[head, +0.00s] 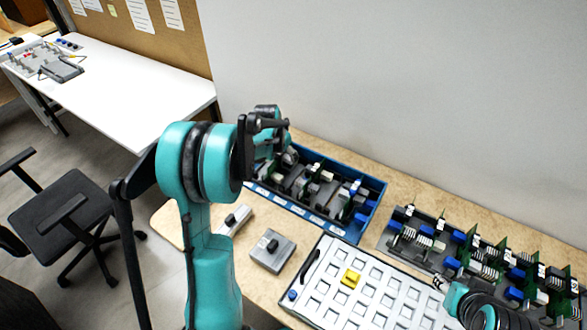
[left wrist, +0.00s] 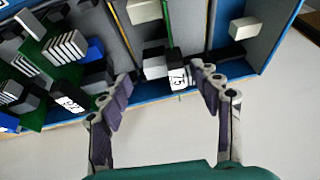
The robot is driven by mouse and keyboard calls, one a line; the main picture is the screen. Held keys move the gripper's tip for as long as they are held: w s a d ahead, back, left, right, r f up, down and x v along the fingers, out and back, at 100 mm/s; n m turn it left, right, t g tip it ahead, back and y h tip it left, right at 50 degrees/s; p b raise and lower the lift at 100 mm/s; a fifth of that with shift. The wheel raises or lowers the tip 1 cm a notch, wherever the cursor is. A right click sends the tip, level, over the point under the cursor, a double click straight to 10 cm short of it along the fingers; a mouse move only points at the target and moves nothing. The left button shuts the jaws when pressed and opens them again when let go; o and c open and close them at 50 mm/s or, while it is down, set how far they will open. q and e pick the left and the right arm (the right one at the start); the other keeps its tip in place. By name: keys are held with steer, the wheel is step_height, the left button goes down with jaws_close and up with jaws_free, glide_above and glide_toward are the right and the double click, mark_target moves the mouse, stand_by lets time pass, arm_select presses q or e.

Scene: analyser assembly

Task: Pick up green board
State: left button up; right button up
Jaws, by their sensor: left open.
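Green boards with grey, white and blue parts stand in a blue bin (head: 371,212) in the middle of the head view. My left gripper (head: 284,158) is over the bin's far left end. In the left wrist view my left gripper (left wrist: 163,82) is open, its two fingers apart. A block with a white number label (left wrist: 177,82) shows between the fingertips; I cannot tell whether they touch it. A green board (left wrist: 38,52) lies to the left of the fingers. My right arm shows at the lower right of the head view; its fingers cannot be made out.
A second row of green boards (head: 478,246) stands on a dark rack at the right. A wall rises behind the table.

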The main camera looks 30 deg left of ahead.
mark_target(287, 157)
arm_select(q)
steer(key=shift+w+a+f, duration=0.15)
steer(key=shift+w+f, duration=0.05)
steer(key=shift+f, duration=0.3)
steer(key=shift+b+x, duration=0.45)
steer(key=shift+x, duration=0.5)
steer(key=b+x, duration=0.1)
steer(key=x, duration=0.1)
steer(key=b+x, duration=0.1)
steer(key=x, duration=0.2)
steer(key=shift+w+f, duration=0.2)
steer(key=shift+w, duration=0.15)
steer(key=shift+r, duration=0.15)
jaws_close()
steer(key=shift+r, duration=0.35)
step_height(287, 157, up, 17)
steer(key=p, duration=0.5)
steer(key=shift+r, duration=0.15)
steer(key=shift+d, duration=0.2)
